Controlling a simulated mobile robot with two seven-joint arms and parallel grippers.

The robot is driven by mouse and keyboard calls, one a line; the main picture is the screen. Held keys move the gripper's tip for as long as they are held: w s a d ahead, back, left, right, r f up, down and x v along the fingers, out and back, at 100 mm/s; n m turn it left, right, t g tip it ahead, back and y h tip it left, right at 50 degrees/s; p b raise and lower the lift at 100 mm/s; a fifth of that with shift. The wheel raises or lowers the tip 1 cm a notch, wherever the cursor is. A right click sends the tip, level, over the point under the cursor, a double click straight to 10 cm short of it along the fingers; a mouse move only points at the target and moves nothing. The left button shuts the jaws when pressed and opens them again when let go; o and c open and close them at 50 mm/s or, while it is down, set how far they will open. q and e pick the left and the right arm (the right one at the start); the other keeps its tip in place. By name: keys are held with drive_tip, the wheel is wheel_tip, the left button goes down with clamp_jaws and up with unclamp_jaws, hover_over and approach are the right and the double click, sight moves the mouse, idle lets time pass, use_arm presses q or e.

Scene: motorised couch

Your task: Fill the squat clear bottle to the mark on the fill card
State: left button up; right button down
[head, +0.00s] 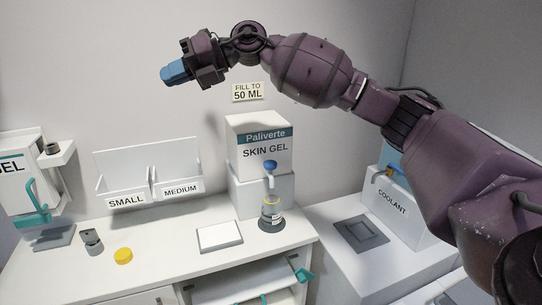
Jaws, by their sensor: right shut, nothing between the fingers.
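The squat clear bottle (271,209) stands upright on a dark round pad under the spout of the Paliverte skin gel dispenser (262,148). The dispenser has a blue pump head (270,165). The liquid level in the bottle is too small to read. The fill card (247,92) on the wall says "FILL TO 50 ML". My right gripper (174,73) is shut and empty, high up in front of the wall, left of the card and well above the dispenser. My left gripper is out of view.
A yellow cap (123,256) and a small grey object (92,241) lie on the counter at left. A white pad (220,236) lies left of the bottle. Bins marked small and medium (149,172) stand behind. A coolant box (399,208) stands at right. An open drawer (245,285) shows below.

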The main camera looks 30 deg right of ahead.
drive_tip(key=d+f+m+g+h, duration=0.1)
drive_tip(key=d+f+h, duration=0.25)
drive_tip(key=d, duration=0.25)
drive_tip(key=d+f+m+g+h, duration=0.1)
drive_tip(key=d+f+h, duration=0.1)
drive_tip(key=d+h, duration=0.4)
drive_tip(key=m+g+h, duration=0.3)
drive_tip(key=h, duration=0.1)
hover_over(271, 163)
wheel_tip(271, 163, down, 3)
drive_tip(key=shift+d, duration=0.15)
wheel_tip(271, 163, down, 14)
